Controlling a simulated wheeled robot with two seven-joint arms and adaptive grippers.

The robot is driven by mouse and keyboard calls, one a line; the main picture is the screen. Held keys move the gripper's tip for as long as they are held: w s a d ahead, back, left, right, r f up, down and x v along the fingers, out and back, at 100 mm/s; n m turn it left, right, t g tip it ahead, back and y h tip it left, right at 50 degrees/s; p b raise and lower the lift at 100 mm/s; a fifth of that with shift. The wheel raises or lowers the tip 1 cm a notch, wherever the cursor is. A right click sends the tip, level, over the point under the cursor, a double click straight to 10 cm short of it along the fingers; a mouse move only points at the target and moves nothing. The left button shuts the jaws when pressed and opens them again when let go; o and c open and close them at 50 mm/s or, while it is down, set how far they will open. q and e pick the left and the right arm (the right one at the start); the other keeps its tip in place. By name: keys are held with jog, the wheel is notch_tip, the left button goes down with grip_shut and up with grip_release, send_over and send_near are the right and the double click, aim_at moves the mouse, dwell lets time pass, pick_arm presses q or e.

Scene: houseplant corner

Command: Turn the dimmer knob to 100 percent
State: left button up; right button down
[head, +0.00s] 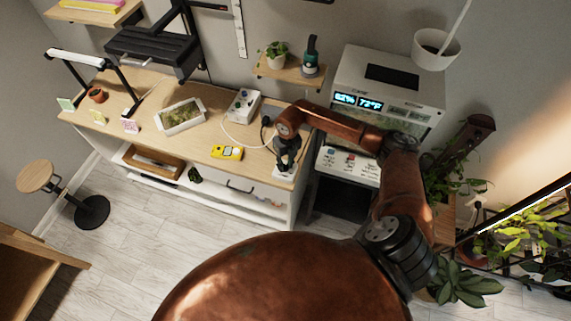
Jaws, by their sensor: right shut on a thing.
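My right gripper (286,160) points down at the right end of the wooden workbench, over a small white box (281,176). It is shut on the dimmer knob on top of this box. The fingers hide the knob, so its pointer and setting cannot be read. My left gripper is not in view.
On the workbench (200,148) are a yellow meter (226,152), a white box with controls (243,105), a white planted tray (181,115) and a black plug (266,121). A white cabinet with a lit display (390,75) stands to the right.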

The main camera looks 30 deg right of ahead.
jog(key=m+p, duration=0.2)
jog(key=m, duration=0.4)
jog(key=shift+r, duration=0.1)
jog(key=m+p, duration=0.3)
jog(key=m, duration=0.2)
jog(key=shift+s+t, duration=0.1)
jog(key=shift+t, duration=0.2)
jog(key=m+p, duration=0.4)
jog(key=m, duration=0.2)
jog(key=shift+r+m+h, duration=0.1)
jog(key=shift+m+h, duration=0.2)
jog(key=shift+m, duration=0.1)
jog(key=m+p, duration=0.3)
jog(key=m, duration=0.2)
jog(key=shift+m, duration=0.3)
jog(key=shift+p, duration=0.3)
jog(key=c, duration=1.7)
grip_release()
jog(key=shift+f, duration=0.2)
jog(key=shift+o, duration=0.2)
